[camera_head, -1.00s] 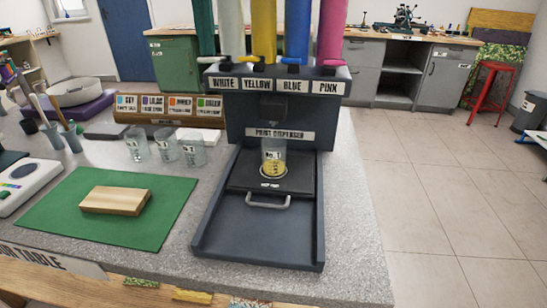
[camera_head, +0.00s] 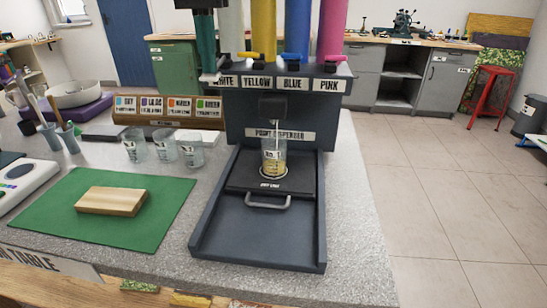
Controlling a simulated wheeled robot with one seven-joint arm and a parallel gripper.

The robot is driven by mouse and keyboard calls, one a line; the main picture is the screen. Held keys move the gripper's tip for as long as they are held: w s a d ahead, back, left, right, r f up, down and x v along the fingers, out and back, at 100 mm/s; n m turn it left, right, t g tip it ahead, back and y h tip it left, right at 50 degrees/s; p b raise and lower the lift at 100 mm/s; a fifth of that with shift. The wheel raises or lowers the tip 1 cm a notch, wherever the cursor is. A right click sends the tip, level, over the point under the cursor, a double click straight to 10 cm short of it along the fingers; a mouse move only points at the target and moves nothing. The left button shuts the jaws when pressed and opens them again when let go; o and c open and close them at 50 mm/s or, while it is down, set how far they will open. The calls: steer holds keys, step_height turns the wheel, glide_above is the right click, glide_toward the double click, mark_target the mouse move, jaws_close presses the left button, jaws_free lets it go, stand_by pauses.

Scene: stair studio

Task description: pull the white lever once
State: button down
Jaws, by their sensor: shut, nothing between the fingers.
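The paint dispenser (camera_head: 240,118) stands on the bench, with labels WHITE, YELLOW, BLUE and PINK. The white lever (camera_head: 209,78) sits low at its left end, beside the partly covered WHITE label. My gripper (camera_head: 208,68), teal with a dark upper part, points down onto the white lever from above. It is shut and empty, and its tip appears to touch the lever. A glass beaker (camera_head: 273,149) with yellow paint in the bottom stands upright under the dark nozzle (camera_head: 272,108).
The yellow lever (camera_head: 249,55), blue lever (camera_head: 293,57) and pink lever (camera_head: 334,59) stay raised to the right. Several empty beakers (camera_head: 164,146) stand left of the dispenser. A wooden block (camera_head: 111,200) lies on a green mat (camera_head: 150,226). The dispenser's front tray is clear.

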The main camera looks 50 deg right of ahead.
steer(key=shift+f, duration=0.35)
steer(key=shift+r, duration=0.15)
steer(key=shift+r+p, duration=2.95)
steer(key=shift+p, duration=0.05)
steer(key=shift+r, duration=0.1)
step_height(320, 180, up, 6)
steer(key=p, duration=0.6)
